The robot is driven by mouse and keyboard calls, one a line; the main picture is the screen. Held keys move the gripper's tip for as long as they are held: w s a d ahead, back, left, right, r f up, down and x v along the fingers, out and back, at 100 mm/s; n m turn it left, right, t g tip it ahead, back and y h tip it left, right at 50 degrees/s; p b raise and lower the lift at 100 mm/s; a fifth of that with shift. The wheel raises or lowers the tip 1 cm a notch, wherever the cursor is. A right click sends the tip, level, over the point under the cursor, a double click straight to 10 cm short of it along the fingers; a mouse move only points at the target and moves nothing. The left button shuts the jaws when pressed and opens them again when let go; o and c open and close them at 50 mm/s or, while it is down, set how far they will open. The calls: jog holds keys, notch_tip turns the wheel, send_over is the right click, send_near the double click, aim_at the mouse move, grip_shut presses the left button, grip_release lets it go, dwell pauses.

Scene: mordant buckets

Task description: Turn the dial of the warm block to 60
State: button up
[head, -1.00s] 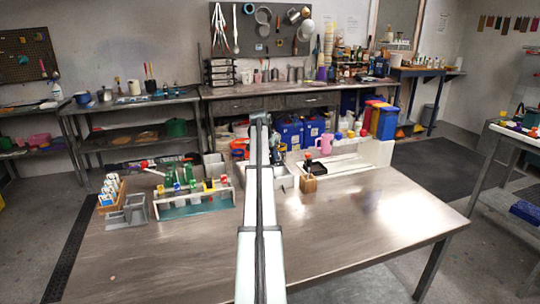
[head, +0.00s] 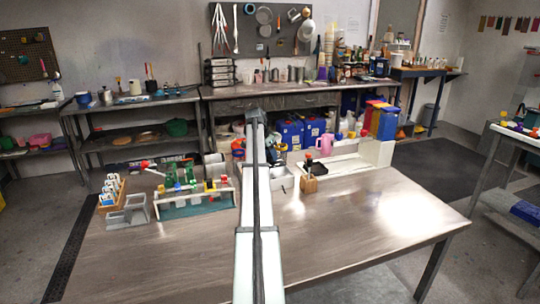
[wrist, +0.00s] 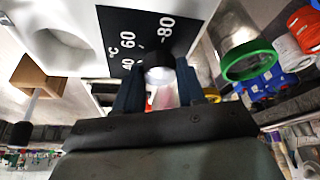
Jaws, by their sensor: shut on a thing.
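The warm block (wrist: 80,30) shows in the wrist view as a white body with a round hole on its left. Its black scale panel (wrist: 130,30) carries a °C mark and white numbers, including 60 and 80. The dial (wrist: 160,72) is a dark, round knob with a pale face at the lower edge of the panel. My gripper (wrist: 158,82) is shut on the dial, with one finger on each side. The fingers hide part of the dial, and I cannot tell which number it points to. In the head view my arm hides the gripper and the dial.
In the wrist view a green ring (wrist: 248,60) lies right of the block, and a wooden block (wrist: 38,76) stands at left. The table's right front (head: 380,220) is clear.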

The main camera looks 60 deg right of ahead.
jog(key=o, duration=1.1)
jog(key=shift+c, duration=0.2)
jog(key=v, duration=1.4)
jog(key=shift+f, duration=0.1)
